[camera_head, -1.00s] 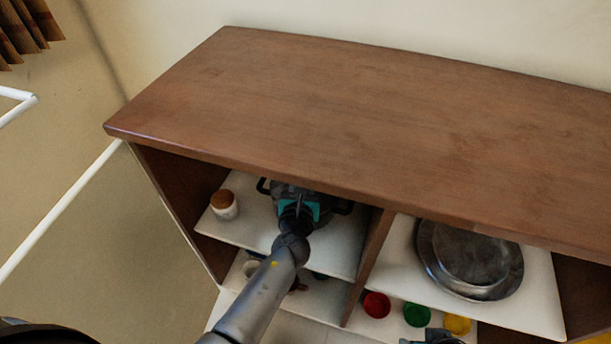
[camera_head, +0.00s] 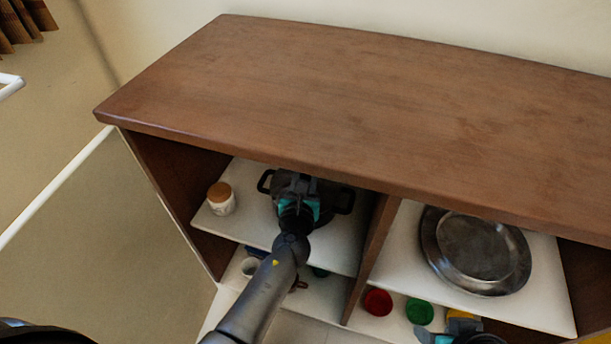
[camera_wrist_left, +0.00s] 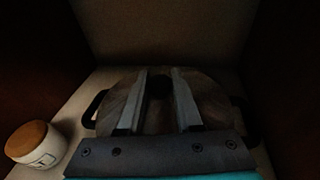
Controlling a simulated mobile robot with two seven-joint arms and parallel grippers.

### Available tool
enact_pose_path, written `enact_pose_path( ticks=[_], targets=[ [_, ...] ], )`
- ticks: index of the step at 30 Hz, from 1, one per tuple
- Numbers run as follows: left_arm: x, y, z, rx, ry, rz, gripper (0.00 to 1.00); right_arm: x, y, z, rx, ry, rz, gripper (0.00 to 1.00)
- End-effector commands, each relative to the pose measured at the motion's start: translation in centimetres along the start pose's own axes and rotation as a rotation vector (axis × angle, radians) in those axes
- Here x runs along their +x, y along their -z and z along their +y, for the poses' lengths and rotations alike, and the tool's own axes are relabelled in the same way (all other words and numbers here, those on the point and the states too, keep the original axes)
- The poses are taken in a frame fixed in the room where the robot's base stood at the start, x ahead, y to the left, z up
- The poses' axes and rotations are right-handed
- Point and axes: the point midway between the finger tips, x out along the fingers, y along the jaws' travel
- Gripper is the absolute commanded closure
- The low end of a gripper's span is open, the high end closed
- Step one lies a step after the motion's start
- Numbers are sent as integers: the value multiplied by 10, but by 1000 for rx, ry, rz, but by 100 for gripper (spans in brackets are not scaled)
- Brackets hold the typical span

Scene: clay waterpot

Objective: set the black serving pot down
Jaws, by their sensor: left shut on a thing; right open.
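The black serving pot (camera_head: 290,184) is in the upper left compartment of the cabinet, with dark loop handles at its two sides. My left gripper (camera_head: 298,190) reaches in from the front and is shut on it at the top. In the left wrist view the two fingers (camera_wrist_left: 158,88) lie over the round lid of the pot (camera_wrist_left: 208,98), closed about a dark knob. The pot looks upright; I cannot tell whether its base touches the white shelf (camera_head: 345,240). My right gripper (camera_head: 455,334) is open at the bottom edge, partly cut off.
A white jar with a brown lid (camera_head: 221,199) stands left of the pot. A wooden divider (camera_head: 372,250) is to its right, with a metal plate (camera_head: 475,250) beyond. Red (camera_head: 377,302) and green (camera_head: 419,311) items sit lower. The brown cabinet top (camera_head: 350,105) is bare.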

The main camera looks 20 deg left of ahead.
Motion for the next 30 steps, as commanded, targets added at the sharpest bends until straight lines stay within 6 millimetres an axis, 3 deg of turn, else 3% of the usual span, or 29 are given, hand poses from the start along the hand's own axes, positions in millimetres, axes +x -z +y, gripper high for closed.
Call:
enact_pose_path(
  ticks=[7,8,15,28,30],
  targets=[
    [2,-3,-1,-1,1,-10,100,4,4,-2,-1,6,31,50],
    [0,2,0,0,0,0,64,4,5,-2,-2,6,34,50],
    [0,2,0,0,0,0,37,4,4,-3,-2,8,31,50],
    [0,-1,0,0,0,0,36,0,-2,-1,-4,2,-8,50],
    [-12,0,0,2,0,3,36,6,-2,-1,-3,2,-17,50]
  ],
)
